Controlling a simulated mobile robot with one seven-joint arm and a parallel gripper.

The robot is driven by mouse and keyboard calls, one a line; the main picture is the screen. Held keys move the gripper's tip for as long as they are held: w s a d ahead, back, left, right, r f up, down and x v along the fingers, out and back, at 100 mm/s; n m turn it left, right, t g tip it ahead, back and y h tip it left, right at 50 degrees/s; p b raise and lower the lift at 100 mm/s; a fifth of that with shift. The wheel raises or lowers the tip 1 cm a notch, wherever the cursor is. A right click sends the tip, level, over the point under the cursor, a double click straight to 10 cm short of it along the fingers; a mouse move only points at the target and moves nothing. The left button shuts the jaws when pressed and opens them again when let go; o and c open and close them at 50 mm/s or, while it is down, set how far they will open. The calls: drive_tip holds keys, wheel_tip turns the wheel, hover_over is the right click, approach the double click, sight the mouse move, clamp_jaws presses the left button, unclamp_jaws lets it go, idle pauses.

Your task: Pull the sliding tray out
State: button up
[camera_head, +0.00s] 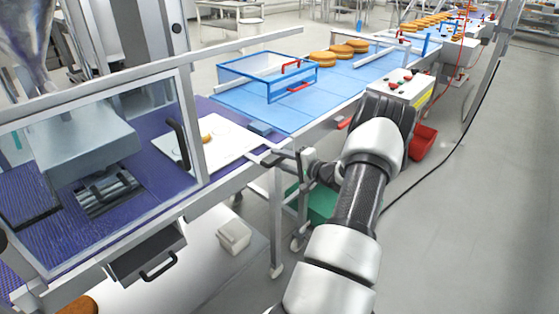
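A dark box-like tray (147,252) with a black bar handle (158,266) on its front sits under the near edge of the machine at lower left. It looks like the sliding tray; how far in it sits is hard to tell. My gripper (277,158) is to the right of it and higher, by the near edge of the conveyor, apart from the handle. My arm reaches up from the bottom centre and bends back toward the left. The fingers are small and blend with the frame behind them, so their opening is unclear.
A clear framed guard (192,122) with a black handle stands above the machine. A white plate (228,142) holds a small round piece. A blue-framed guard (268,93) stands on the blue belt. A white container (233,237) is below. The floor at right is open, crossed by a cable.

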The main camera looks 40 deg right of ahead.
drive_tip(key=v, duration=1.7)
drive_tip(key=shift+s+r, duration=0.1)
